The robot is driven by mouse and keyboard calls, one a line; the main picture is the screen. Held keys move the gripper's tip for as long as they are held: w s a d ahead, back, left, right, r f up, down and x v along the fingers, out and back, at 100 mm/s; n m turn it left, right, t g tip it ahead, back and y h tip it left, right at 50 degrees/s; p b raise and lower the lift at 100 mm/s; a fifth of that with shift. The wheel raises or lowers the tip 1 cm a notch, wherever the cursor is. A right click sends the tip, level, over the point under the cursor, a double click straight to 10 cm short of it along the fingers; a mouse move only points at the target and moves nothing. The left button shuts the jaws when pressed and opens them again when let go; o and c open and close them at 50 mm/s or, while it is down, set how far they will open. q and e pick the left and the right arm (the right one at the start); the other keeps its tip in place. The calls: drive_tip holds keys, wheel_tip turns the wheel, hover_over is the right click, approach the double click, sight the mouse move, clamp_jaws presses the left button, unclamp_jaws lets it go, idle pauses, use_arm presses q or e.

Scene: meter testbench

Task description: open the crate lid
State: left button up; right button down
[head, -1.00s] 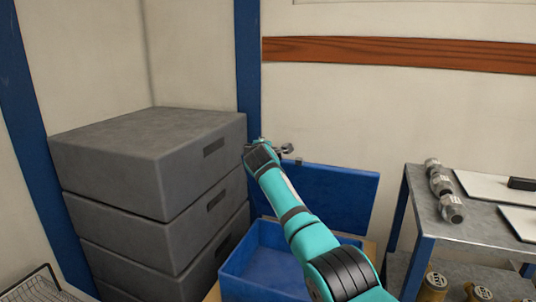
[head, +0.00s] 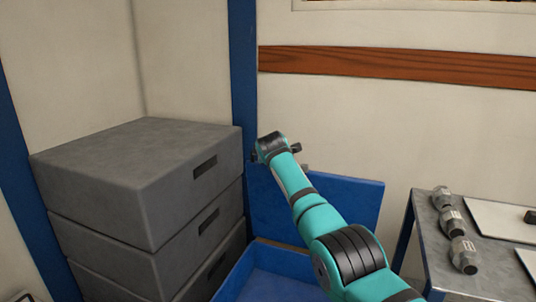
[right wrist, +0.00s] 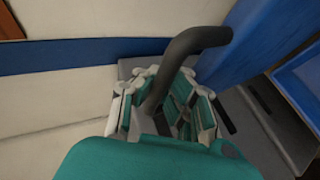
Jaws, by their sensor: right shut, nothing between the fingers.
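The blue crate (head: 236,277) stands low in the middle of the head view, cut off by the bottom edge. Its blue lid (head: 350,207) stands upright at the back of the crate, so the crate is open. My right arm crosses in front of the lid and hides part of it. My right gripper (head: 276,150) is at the arm's far end, above the lid's upper left part, apparently clear of it. In the right wrist view its fingers (right wrist: 170,100) are together, with nothing seen between them. My left gripper is not in view.
Stacked grey boxes (head: 135,180) stand close to the left of the crate. A blue post (head: 243,70) rises behind. A metal table (head: 437,248) with metal fittings (head: 452,228) is at the right. A wooden rail (head: 400,64) runs along the wall.

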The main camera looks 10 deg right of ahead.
drive_tip(key=c, duration=2)
unclamp_jaws()
drive_tip(key=shift+a+r, duration=0.1)
drive_tip(key=shift+r, duration=0.4)
drive_tip(key=shift+c, duration=0.2)
drive_tip(key=o, duration=0.7)
drive_tip(key=shift+s, duration=0.2)
drive_tip(key=shift+f, duration=0.15)
